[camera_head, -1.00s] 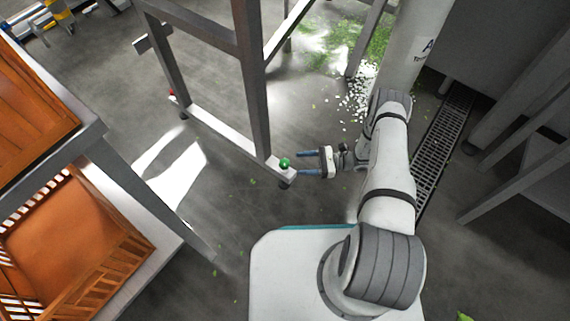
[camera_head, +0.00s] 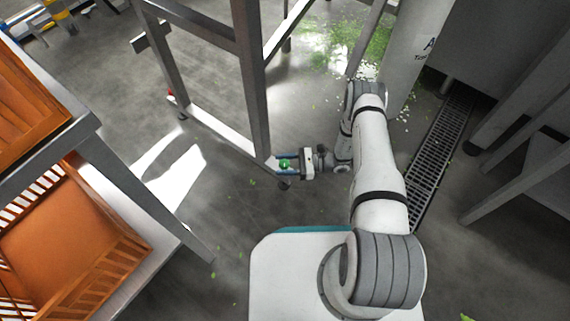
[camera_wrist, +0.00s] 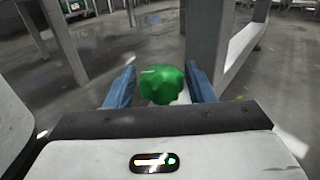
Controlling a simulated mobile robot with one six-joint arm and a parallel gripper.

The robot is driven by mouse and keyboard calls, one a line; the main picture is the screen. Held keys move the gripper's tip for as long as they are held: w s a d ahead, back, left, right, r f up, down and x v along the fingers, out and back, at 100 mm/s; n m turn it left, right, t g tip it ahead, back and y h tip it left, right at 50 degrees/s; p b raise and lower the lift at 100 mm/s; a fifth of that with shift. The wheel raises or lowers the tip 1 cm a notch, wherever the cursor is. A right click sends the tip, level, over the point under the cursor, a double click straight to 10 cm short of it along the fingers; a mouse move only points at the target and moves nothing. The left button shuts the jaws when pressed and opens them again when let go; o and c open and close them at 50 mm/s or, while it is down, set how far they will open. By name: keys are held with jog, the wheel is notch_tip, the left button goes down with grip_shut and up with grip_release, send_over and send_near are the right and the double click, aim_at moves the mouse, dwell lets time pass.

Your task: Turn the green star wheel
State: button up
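The green star wheel (camera_head: 285,164) sits at the near end of the low rail of a grey metal frame, beside a leg. In the wrist view the wheel (camera_wrist: 162,85) is a lobed green knob with a pale mark on top. My gripper (camera_head: 286,164) has its two blue fingers on either side of the wheel. In the wrist view the fingers (camera_wrist: 161,86) are apart, with the wheel between them. A small gap shows on the left; the right finger is very close to the wheel, and contact cannot be told.
The grey frame's leg (camera_head: 252,90) rises right beside the wheel. Orange crates (camera_head: 70,245) stand on a metal rack at the left. A floor drain grate (camera_head: 437,150) runs at the right. Green leaf scraps (camera_head: 345,45) lie on the floor at the back.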

jog(key=c, duration=0.7)
jog(key=shift+s+d, duration=0.1)
jog(key=shift+d, duration=0.05)
jog(key=shift+c, duration=0.2)
jog(key=shift+a+m+t, duration=0.2)
jog(key=shift+m+t, duration=0.2)
jog(key=shift+t, duration=0.1)
jog(key=m+t+p, duration=0.1)
jog(key=t, duration=0.1)
jog(key=m+t+p, duration=0.1)
jog(key=t, duration=0.1)
jog(key=shift+s+m+h, duration=0.1)
jog(key=shift+m+h, duration=0.2)
jog(key=shift+a+m+t+h+p, duration=0.1)
jog(key=shift+m+t+h+p, duration=0.45)
jog(key=shift+m+t, duration=0.75)
jog(key=shift+m+t+h+p, duration=0.25)
jog(key=shift+m+t+h, duration=0.6)
jog(key=shift+t, duration=0.95)
jog(key=o, duration=1)
